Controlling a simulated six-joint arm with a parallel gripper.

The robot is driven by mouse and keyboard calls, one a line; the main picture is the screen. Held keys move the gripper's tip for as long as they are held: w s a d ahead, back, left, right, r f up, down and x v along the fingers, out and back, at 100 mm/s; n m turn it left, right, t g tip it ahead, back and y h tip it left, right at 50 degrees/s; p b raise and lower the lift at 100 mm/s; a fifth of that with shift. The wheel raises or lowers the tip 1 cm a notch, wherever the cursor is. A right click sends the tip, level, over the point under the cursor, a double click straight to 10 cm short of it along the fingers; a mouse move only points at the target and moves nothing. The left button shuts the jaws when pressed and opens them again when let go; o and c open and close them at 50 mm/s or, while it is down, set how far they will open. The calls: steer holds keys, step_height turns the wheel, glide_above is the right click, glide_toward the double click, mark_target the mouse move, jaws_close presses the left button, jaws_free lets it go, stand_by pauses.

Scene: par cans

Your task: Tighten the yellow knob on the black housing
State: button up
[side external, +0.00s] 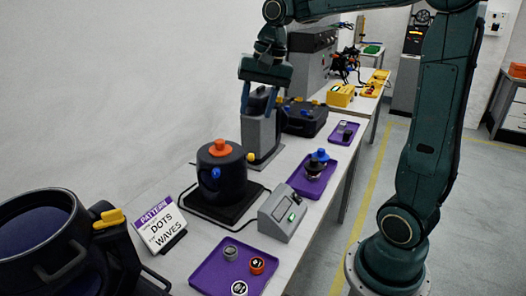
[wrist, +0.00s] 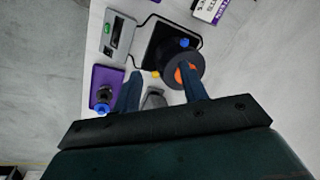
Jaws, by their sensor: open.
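A black round housing (side external: 222,190) stands upright on a black square base at the middle of the bench. An orange knob (side external: 220,147) is on its top, a blue knob (side external: 216,173) on its front and a small yellow knob (side external: 250,157) on its right side. In the wrist view the housing (wrist: 203,63) is partly behind a finger, and the yellow knob (wrist: 156,74) shows between the fingers. My gripper (side external: 258,103) is open and empty, pointing down above and behind the housing, apart from it. Whether the yellow knob is loose cannot be seen.
A grey post (side external: 262,137) stands just behind the housing, below my gripper. A large black lamp with a yellow knob (side external: 108,218) fills the left front.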

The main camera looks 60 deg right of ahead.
steer(key=s+a+n+t, duration=0.1)
steer(key=s+a+n, duration=0.5)
steer(key=n, duration=0.6)
steer(key=shift+s+t, duration=0.3)
steer(key=shift+t, duration=0.1)
stand_by(0.5)
steer(key=w+d+f+n, duration=0.2)
steer(key=w+d+f, duration=0.1)
steer(key=d, duration=0.5)
steer(key=w+d+f+n, duration=0.2)
steer(key=w+d+f, duration=0.2)
steer(key=d, duration=0.4)
steer(key=shift+w+d+t, duration=0.2)
steer(key=shift+w+t, duration=0.1)
steer(key=shift+w, duration=0.25)
